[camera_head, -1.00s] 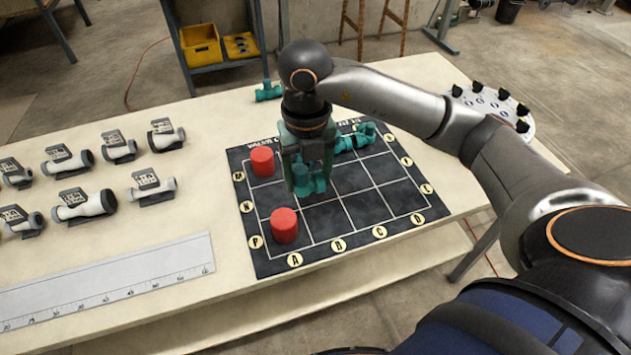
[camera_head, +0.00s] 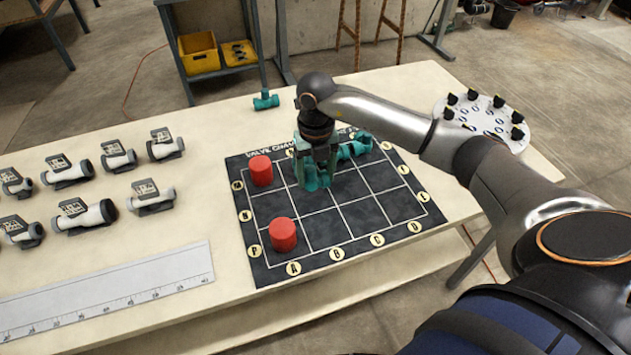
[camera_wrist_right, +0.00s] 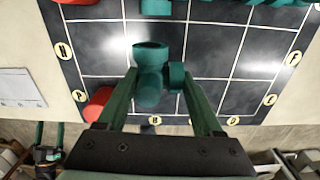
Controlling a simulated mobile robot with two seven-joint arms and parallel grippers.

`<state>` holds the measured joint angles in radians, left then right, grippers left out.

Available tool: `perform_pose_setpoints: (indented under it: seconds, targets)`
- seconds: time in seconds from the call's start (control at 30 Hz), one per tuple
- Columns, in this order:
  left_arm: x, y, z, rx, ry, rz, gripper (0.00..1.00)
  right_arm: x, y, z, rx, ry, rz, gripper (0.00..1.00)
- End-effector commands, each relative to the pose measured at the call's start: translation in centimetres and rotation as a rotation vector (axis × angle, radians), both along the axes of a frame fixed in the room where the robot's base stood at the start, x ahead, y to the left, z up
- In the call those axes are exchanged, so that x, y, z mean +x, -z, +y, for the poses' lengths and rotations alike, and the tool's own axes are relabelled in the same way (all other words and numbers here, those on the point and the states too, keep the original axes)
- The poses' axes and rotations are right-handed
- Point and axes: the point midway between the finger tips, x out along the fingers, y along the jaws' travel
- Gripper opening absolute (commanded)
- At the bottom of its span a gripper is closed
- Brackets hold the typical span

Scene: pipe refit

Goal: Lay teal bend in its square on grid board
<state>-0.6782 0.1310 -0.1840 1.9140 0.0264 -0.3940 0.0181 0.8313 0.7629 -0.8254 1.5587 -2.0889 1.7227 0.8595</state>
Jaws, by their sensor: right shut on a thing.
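My right gripper (camera_head: 317,172) is shut on the teal bend (camera_head: 312,182), with its green fingers pointing down over the dark grid board (camera_head: 296,234). In the right wrist view the teal bend (camera_wrist_right: 151,78) sits between the two fingers (camera_wrist_right: 158,82). The bend is at or just above the board, right of the far red cylinder; I cannot tell whether it touches. Other teal pipe pieces (camera_head: 354,149) lie at the board's far edge, partly hidden by the gripper.
Red cylinders stand on the board's left column, one far (camera_head: 261,171) and one near (camera_head: 283,235). A teal tee (camera_head: 266,99) lies behind the board. Several grey-white labelled fittings (camera_head: 87,214) and a ruler (camera_head: 110,290) are at left. A round disc with black knobs (camera_head: 485,115) is at right.

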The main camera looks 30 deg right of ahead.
Motion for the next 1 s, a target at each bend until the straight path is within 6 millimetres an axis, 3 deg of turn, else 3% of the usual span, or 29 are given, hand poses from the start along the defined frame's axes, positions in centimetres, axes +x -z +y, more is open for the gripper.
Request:
perform_pose_setpoints:
  seconds: [0.27,0.5,0.87,0.9,1.0]
  targets:
    - [0.0,0.0,0.0,0.0,0.0,0.0,0.98,1.1,1.5,-0.6,0.001,0.001,0.0,0.12]
    - [0.0,-0.6,0.0,0.0,0.0,0.0,0.98,1.1,4.5,-0.6,0.001,-0.001,0.002,0.12]
    - [0.0,-0.2,0.0,0.0,0.0,0.0,0.98,1.2,5.1,-0.7,0.0,0.0,-0.001,0.11]
    - [0.0,-0.3,0.0,0.0,0.0,0.0,0.98,1.2,4.9,-0.7,0.0,0.0,-0.001,0.72]
    - [0.0,-0.3,0.0,0.0,0.0,0.0,0.98,1.1,4.9,-0.7,0.0,0.0,-0.001,0.83]
